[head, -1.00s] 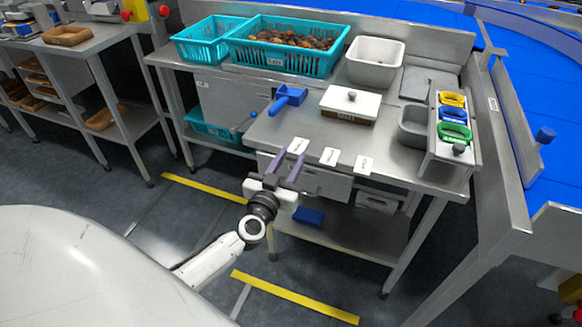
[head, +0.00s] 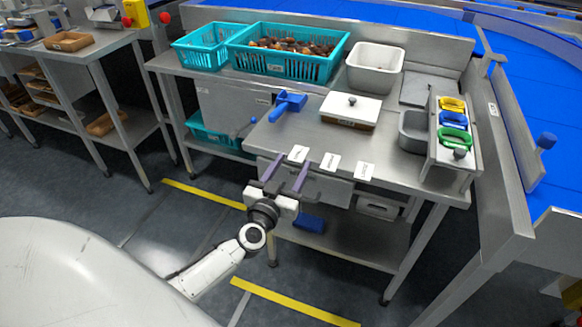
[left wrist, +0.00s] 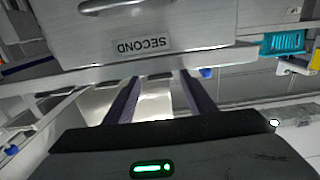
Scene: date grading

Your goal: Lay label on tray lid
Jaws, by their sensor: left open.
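Three white labels lie in a row along the front edge of the steel table: the left label (head: 298,154), the middle label (head: 331,161) and the right label (head: 365,171). Behind them stands a brown tray (head: 346,124) with a white lid (head: 351,106) that has a dark knob. My left gripper (head: 292,163) is open and empty, just in front of the table edge near the left label. Its two purple fingers also show in the left wrist view (left wrist: 160,80), apart with nothing between them; no label shows there. My right gripper is not in view.
A blue scoop (head: 288,102) lies left of the tray. Teal crates (head: 240,60) and a white bin (head: 375,78) stand behind. A rack with coloured handles (head: 440,150) stands at the right. A drawer front marked SECOND (left wrist: 150,25) faces the left wrist camera.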

